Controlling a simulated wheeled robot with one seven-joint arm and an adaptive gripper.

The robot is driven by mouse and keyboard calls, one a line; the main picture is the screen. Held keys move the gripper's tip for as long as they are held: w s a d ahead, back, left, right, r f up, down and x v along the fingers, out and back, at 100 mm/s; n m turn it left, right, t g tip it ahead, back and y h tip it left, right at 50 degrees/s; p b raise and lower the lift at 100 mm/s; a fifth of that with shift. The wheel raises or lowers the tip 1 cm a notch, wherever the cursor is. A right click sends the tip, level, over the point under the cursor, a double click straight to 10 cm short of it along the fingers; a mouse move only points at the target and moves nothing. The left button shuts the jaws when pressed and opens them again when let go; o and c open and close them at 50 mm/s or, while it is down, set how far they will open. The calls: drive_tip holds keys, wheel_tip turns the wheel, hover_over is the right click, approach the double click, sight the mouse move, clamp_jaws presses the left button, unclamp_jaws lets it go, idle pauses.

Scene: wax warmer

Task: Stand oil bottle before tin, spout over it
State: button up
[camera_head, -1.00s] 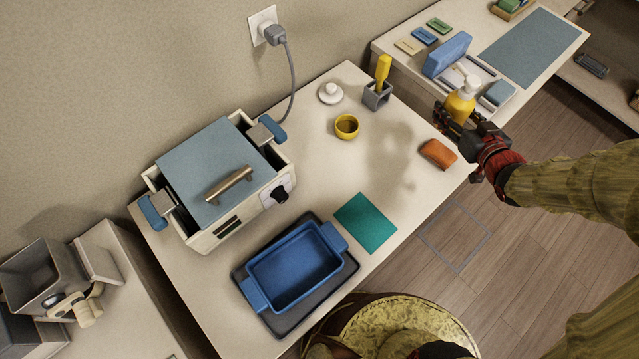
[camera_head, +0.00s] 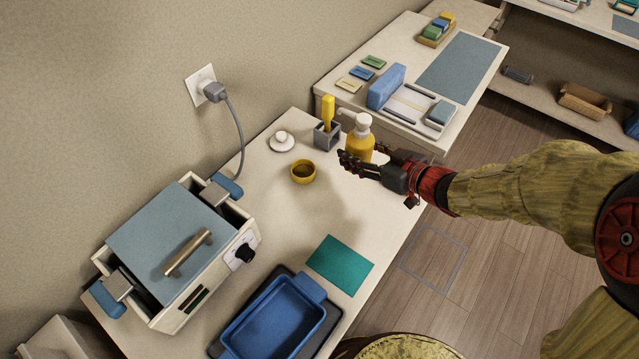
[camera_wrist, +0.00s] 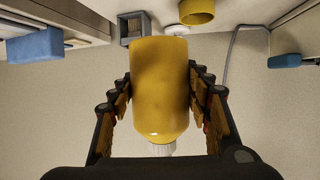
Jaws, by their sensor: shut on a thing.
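My gripper (camera_head: 365,165) is shut on the oil bottle (camera_head: 360,147), a yellow bottle with a white pump top. The bottle is upright, at the table's right side, and its spout points left in the head view. The wrist view, which is upside down, shows the bottle (camera_wrist: 160,85) between both fingers (camera_wrist: 160,95). The tin (camera_head: 303,172), small, round and yellow with a dark inside, stands on the table left of the bottle, apart from it. It also shows in the wrist view (camera_wrist: 197,12). I cannot tell the bottle's height above the table; its base is hidden by my gripper.
A grey holder (camera_head: 327,137) with a yellow stick stands close behind the bottle. A white lid (camera_head: 282,141) lies behind the tin. A teal mat (camera_head: 340,264), a blue tray (camera_head: 272,322) and the warmer (camera_head: 180,250) are nearer. Table between tin and mat is clear.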

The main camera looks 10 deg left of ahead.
drive_tip(key=a+f+b, duration=0.1)
drive_tip(key=a+f, duration=0.1)
drive_tip(key=s+a+f+b, duration=0.1)
drive_tip(key=a+f, duration=0.1)
drive_tip(key=a+f+b, duration=0.1)
drive_tip(key=a+f, duration=0.1)
drive_tip(key=shift+s+a+b, duration=0.3)
drive_tip(key=shift+a+f, duration=0.25)
drive_tip(key=shift+a, duration=0.1)
drive_tip(key=shift+s+a+f, duration=0.1)
drive_tip(key=shift+a+f, duration=0.05)
drive_tip(key=shift+a+f+b, duration=0.2)
drive_tip(key=shift+f+b, duration=0.8)
drive_tip(key=shift+f, duration=0.75)
drive_tip(key=shift+f, duration=0.1)
drive_tip(key=shift+f, duration=0.1)
drive_tip(key=o, duration=1.6)
drive_tip(key=shift+s, duration=0.1)
